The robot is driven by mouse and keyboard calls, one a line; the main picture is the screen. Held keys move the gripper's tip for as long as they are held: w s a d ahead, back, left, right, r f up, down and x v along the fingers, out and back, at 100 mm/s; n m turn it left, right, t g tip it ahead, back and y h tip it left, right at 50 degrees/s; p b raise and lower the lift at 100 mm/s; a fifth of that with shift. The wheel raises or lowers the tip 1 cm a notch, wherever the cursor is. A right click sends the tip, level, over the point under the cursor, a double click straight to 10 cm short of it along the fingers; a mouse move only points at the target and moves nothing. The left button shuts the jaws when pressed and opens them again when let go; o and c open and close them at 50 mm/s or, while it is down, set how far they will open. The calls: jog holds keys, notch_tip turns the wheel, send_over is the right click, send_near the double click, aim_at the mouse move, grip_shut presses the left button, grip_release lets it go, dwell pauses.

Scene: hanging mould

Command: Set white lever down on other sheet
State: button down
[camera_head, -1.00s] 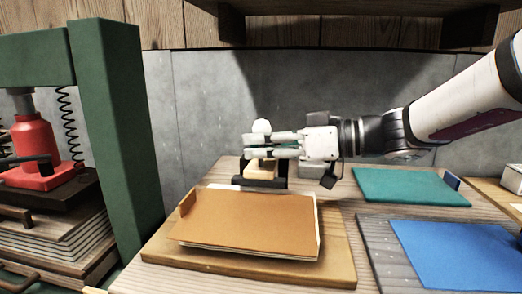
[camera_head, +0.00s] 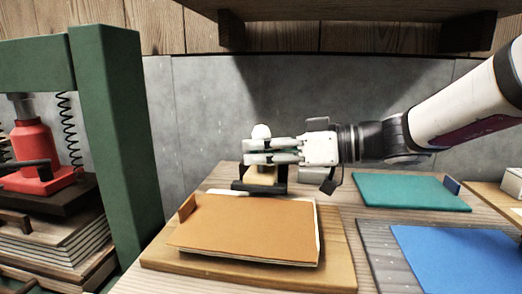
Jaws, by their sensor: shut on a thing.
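My gripper (camera_head: 248,151) reaches in from the right and is shut around the shaft just below a white round knob (camera_head: 261,131), the visible top of the white lever. The fingers hide most of the lever's shaft. Below the fingers is a black frame (camera_head: 259,188) with a pale wooden block (camera_head: 262,178) in it; whether the lever is joined to them is hidden. An orange-brown sheet (camera_head: 245,228) lies on a stack in front. A teal sheet (camera_head: 410,191) lies at the back right, and a blue sheet (camera_head: 460,256) at the front right.
A green press frame (camera_head: 115,130) with a red jack (camera_head: 35,150) stands at the left. A wooden board (camera_head: 339,262) lies under the brown sheet. A grey slatted board (camera_head: 378,245) is under the blue sheet. A shelf hangs overhead, and a grey wall is behind.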

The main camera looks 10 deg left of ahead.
jog(key=shift+s+a, duration=0.15)
jog(key=shift+s, duration=0.05)
jog(key=c, duration=1.2)
grip_release()
jog(key=shift+w, duration=0.1)
jog(key=shift+d, duration=0.4)
jog(key=v, duration=1.1)
jog(key=shift+d+r, duration=0.1)
jog(key=shift+d, duration=0.05)
